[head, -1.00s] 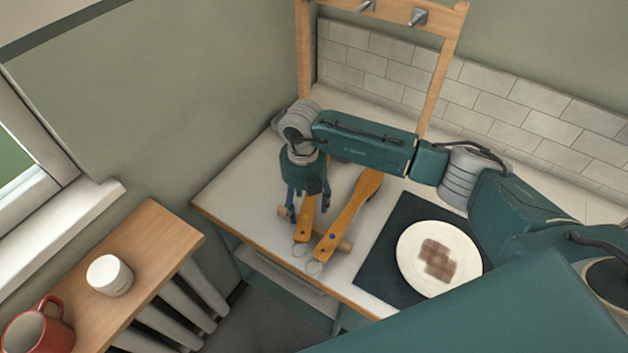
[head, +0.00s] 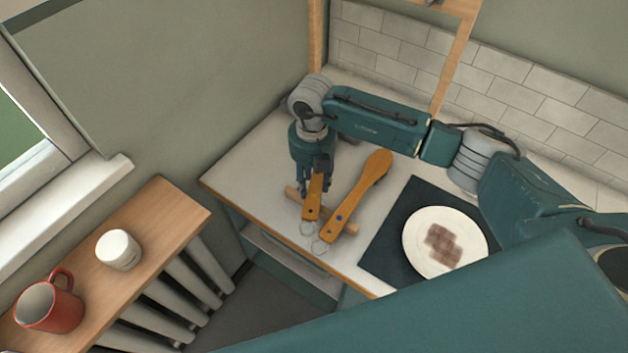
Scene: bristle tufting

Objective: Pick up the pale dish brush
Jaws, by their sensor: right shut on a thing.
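Two brushes with orange-brown wooden handles lie side by side on the pale counter, their handle ends propped on a wooden rod (head: 347,227). Each has a wire ring at its near end. My right gripper (head: 314,188) points down and is shut on the left brush (head: 311,211), around its handle just behind the rod. The gripper hides the far part of this brush, so I cannot see its bristles or whether they are pale. The right brush (head: 359,192) has a blue dot and a broad far end; its bristles are not visible either. My left gripper is not in view.
A white plate (head: 415,258) with a brown patterned patch sits on a dark mat (head: 383,250) to the right. A wooden frame (head: 453,70) stands behind. A red mug (head: 50,308) and white cup (head: 118,249) stand on a wooden ledge at left. The counter's left part is clear.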

